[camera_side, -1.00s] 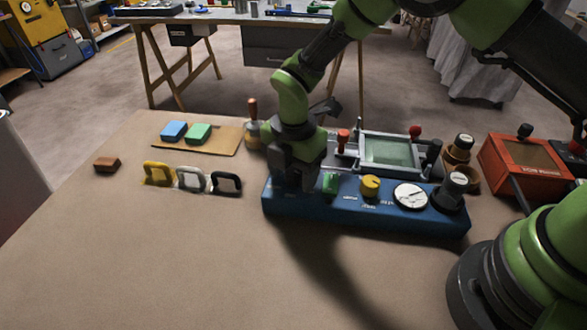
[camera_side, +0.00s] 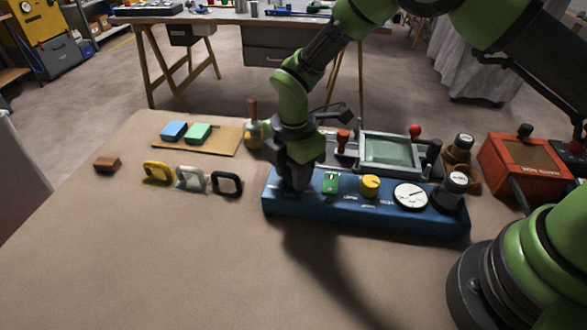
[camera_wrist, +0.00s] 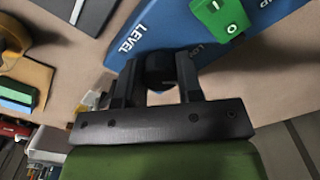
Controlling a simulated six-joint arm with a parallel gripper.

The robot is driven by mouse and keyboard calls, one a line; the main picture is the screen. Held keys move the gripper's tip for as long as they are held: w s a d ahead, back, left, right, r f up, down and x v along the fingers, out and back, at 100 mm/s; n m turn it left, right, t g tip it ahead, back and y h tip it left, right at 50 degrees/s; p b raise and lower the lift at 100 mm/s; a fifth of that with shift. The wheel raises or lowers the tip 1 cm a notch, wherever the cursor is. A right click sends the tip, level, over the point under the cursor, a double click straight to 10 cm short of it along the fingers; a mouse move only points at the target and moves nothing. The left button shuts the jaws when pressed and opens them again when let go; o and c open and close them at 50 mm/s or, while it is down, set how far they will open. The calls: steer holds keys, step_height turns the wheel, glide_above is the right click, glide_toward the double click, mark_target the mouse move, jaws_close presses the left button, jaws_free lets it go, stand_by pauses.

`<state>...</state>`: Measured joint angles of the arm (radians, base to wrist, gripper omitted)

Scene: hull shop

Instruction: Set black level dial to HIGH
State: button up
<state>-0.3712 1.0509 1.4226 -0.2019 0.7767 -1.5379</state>
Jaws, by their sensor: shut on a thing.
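The blue control panel (camera_side: 365,218) stands on the bench, and my gripper (camera_side: 294,184) points down at its left end. In the wrist view my gripper (camera_wrist: 159,80) is shut on the black level dial (camera_wrist: 160,66), with one finger on each side of it. The printed word LEVEL (camera_wrist: 132,38) shows on the panel beside the dial. In the side view the gripper hides the dial. The dial's pointer and its HIGH mark cannot be made out.
Right of my gripper on the panel are a green switch (camera_side: 331,183), a yellow knob (camera_side: 370,186), a white gauge (camera_side: 410,195) and a black knob (camera_side: 454,189). A framed screen (camera_side: 388,150) stands behind. Colored handles (camera_side: 193,179) lie left. The front bench is clear.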

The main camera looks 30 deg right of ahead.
steer(key=m, duration=0.5)
steer(key=shift+m, duration=0.3)
steer(key=m, duration=1.1)
steer(key=shift+m, duration=2.2)
steer(key=o, duration=0.9)
step_height(320, 180, up, 10)
